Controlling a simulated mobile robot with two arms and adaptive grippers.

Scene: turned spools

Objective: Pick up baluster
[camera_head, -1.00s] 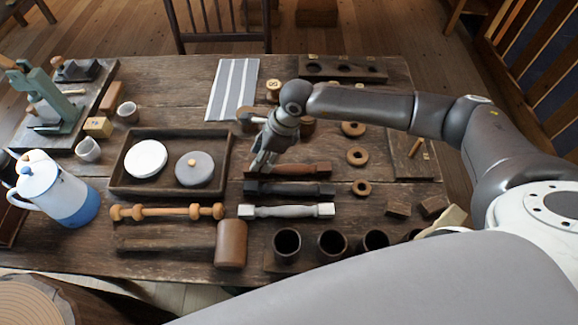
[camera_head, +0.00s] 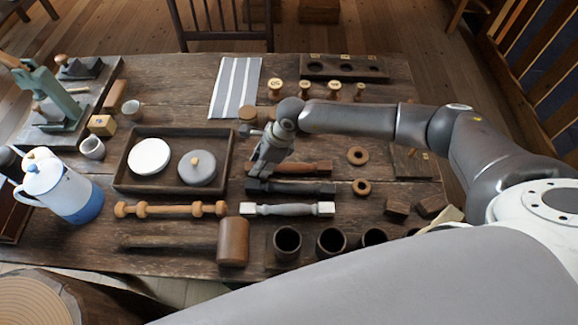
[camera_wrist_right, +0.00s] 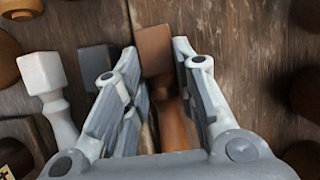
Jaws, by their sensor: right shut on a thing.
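A reddish-brown baluster (camera_head: 305,168) lies on the wooden table, partly hidden by my right gripper (camera_head: 260,170) at its left end. In the right wrist view its square end (camera_wrist_right: 154,47) shows between the fingers of the right gripper (camera_wrist_right: 155,62), which is shut on it. A black baluster (camera_head: 295,189) lies just in front of it, and a pale grey baluster (camera_head: 287,209) lies in front of that. A light wood baluster (camera_head: 170,209) lies further left. My left gripper is not in view.
A dark tray (camera_head: 122,178) with two round lids stands left of the gripper. A mallet (camera_head: 232,243) and dark cups (camera_head: 287,243) are along the front. Wooden rings (camera_head: 358,156) lie right of the balusters. A white-blue pot (camera_head: 65,192) stands at left.

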